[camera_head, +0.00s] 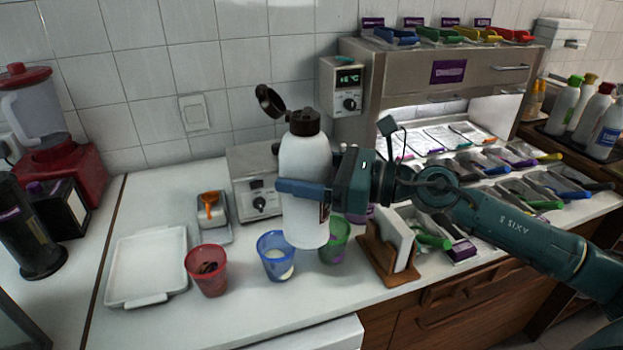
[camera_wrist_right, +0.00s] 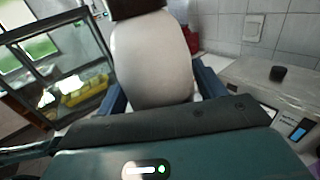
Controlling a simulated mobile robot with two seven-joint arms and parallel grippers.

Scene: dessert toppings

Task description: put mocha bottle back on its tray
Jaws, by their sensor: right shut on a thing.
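The mocha bottle (camera_head: 303,165) is white with a brown cap, and its lid is flipped open. It is upright in the air above the counter, in front of the grey machine. My right gripper (camera_head: 296,188) is shut on the bottle's body, coming from the right. In the right wrist view, the bottle (camera_wrist_right: 152,60) sits between the two blue fingers. The dark bottle tray (camera_head: 575,151) is at the far right, with several bottles with coloured caps on it. The right end of the tray is cut off by the frame. My left gripper is not in view.
Red (camera_head: 208,271), blue (camera_head: 275,257) and green (camera_head: 337,241) cups stand on the counter near the bottle. A wooden napkin holder (camera_head: 388,262) is right of them. The topping station (camera_head: 440,75) with several scoops lies between bottle and tray. A white tray (camera_head: 146,263) is at left.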

